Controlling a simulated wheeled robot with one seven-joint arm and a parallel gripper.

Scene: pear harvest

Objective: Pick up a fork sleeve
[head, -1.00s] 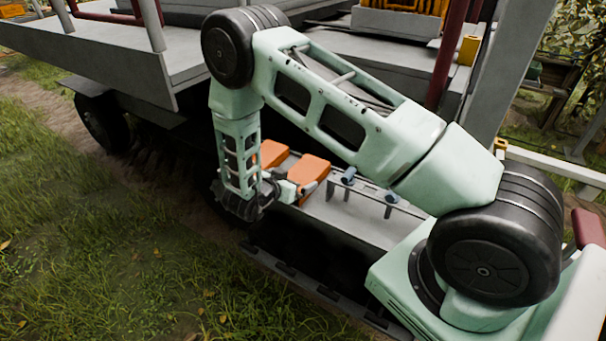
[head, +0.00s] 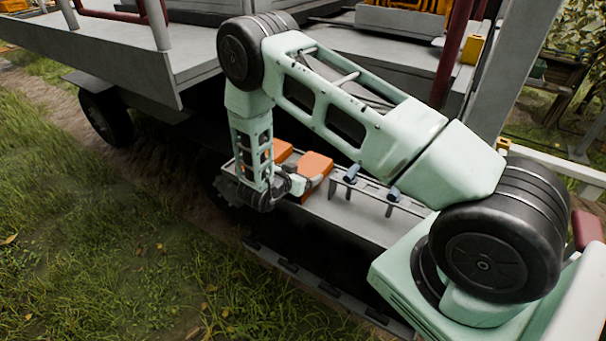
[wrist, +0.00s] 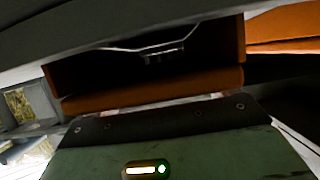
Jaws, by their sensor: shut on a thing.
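Two orange fork sleeves lie on the grey shelf of the machine in the head view, a left one (head: 281,152) partly behind my arm and a right one (head: 316,162). My gripper (head: 304,184) is low at the front side of the right sleeve and shut on it. In the wrist view, an orange sleeve (wrist: 150,92) with a dark hollow inside fills the space just beyond my gripper. Another orange piece (wrist: 285,28) shows at the upper right there. The finger contact itself is mostly hidden.
The grey shelf (head: 345,208) holds blue-grey pegs (head: 353,172) on stands to the right of the sleeves. A trailer deck (head: 130,55) with upright posts overhangs behind my arm. Open grass (head: 110,250) lies at the left.

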